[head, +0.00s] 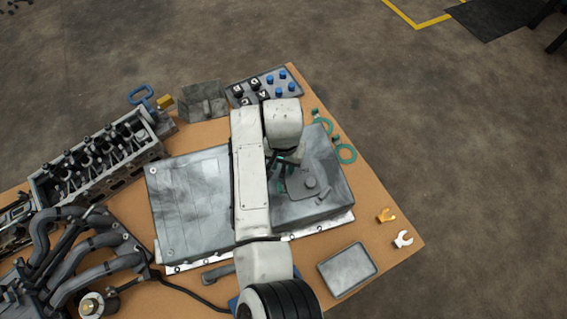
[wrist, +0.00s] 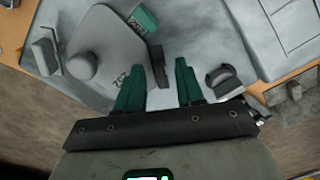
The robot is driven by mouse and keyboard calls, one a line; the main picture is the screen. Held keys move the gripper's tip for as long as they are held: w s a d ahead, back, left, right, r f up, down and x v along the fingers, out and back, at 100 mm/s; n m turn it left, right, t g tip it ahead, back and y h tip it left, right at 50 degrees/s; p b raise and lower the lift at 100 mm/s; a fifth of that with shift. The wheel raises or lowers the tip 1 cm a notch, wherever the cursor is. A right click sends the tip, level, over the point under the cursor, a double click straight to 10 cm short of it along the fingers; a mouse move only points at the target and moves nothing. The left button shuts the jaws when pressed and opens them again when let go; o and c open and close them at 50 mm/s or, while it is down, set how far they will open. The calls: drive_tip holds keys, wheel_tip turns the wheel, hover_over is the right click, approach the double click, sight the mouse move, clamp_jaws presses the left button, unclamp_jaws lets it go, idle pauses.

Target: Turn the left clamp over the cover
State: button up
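The cover (head: 300,186) is a grey plate with a round knob, on the right-hand grey casing; it also shows in the wrist view (wrist: 105,45). A dark upright piece (wrist: 156,66), apparently the left clamp, stands at the cover's edge beside a green tab (wrist: 143,19). It does not visibly lie over the cover. My gripper (wrist: 160,65) has its green fingers apart, with this piece between them, closer to the left finger; a gap shows at the right finger. In the head view my gripper (head: 285,162) is partly hidden under my arm. Another grey clamp (wrist: 44,55) stands across the cover.
A dark-topped grey bracket (wrist: 224,80) stands right of the fingers in the wrist view. A flat grey panel (head: 190,205) lies left of my arm. Green rings (head: 345,153), a shallow tray (head: 347,270) and a knob panel (head: 265,86) surround the casing on the table.

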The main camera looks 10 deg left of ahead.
clamp_jaws()
idle(0.3)
